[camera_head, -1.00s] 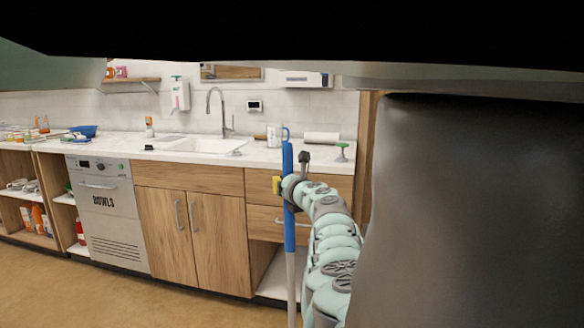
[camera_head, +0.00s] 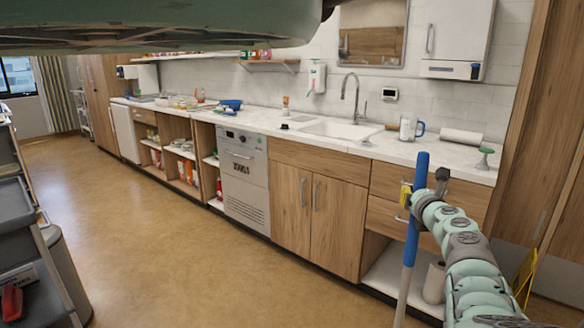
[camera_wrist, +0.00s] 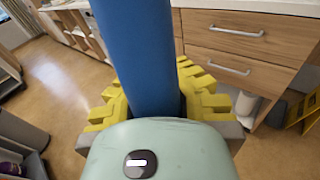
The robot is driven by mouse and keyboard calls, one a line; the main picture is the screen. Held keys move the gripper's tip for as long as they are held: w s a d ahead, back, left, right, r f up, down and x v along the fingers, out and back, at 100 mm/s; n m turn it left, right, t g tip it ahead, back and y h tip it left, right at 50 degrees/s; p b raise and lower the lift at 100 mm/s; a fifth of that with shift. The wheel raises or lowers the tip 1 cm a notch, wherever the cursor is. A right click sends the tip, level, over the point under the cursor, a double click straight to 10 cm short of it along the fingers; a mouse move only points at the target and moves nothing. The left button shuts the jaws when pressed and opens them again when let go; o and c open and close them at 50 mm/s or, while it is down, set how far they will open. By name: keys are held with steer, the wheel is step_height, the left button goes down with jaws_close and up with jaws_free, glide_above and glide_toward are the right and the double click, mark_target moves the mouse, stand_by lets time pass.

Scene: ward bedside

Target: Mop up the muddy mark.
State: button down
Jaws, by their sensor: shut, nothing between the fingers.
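A long-handled tool has a blue upper handle (camera_head: 418,190) and a grey pole (camera_head: 403,295). It stands nearly upright at the lower right of the head view, and its lower end is out of frame. My gripper (camera_head: 407,196), with yellow fingers, is shut at the blue handle. In the wrist view the blue handle (camera_wrist: 135,45) crosses close in front of my gripper (camera_wrist: 158,98), with yellow finger pads on both sides. The contact between pads and handle is hidden. No muddy mark shows on the visible floor.
A counter (camera_head: 385,147) with cabinets and a dishwasher (camera_head: 243,180) runs along the wall. A grey bin (camera_head: 68,270) and a cart (camera_head: 35,245) stand at the left. A yellow frame (camera_head: 525,278) stands at the right. The brown floor (camera_head: 200,270) between is clear.

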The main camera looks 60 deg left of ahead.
steer(key=s+d+p, duration=0.3)
steer(key=s+p, duration=0.3)
steer(key=s, duration=0.6)
steer(key=s+d+p, duration=0.4)
steer(key=s+p, duration=0.3)
steer(key=s, duration=0.5)
steer(key=shift+s+r, duration=0.15)
steer(key=shift+s, duration=0.15)
stand_by(1.8)
step_height(320, 180, up, 6)
steer(key=p, duration=0.6)
steer(key=shift+a+r, duration=0.1)
steer(key=shift+r+p, duration=1.45)
steer(key=shift+p, duration=0.25)
